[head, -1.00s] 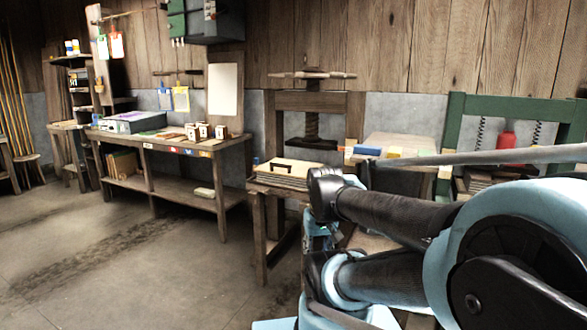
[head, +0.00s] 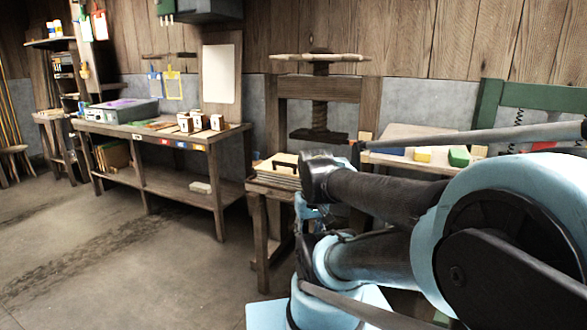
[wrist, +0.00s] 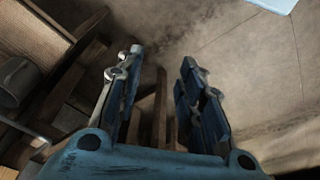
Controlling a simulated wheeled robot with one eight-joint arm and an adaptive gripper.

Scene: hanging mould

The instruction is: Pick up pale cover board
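A stack of flat boards (head: 270,178) with a pale top lies on the small wooden stand in front of the screw press in the head view. A dark handle-like piece lies on top. My arm hides the stack's right part. I cannot tell for sure whether the pale cover board is in this stack. My gripper (wrist: 162,58) is open in the wrist view, with its two blue fingers apart and nothing between them. It points down toward the floor and some wooden legs. In the head view my arm hides most of it.
A long workbench (head: 160,134) with a grey box (head: 122,111) and several small blocks stands at the left. A wooden screw press (head: 320,95) stands behind the stand. A pale panel (head: 222,74) hangs on the wall. The floor at front left is clear.

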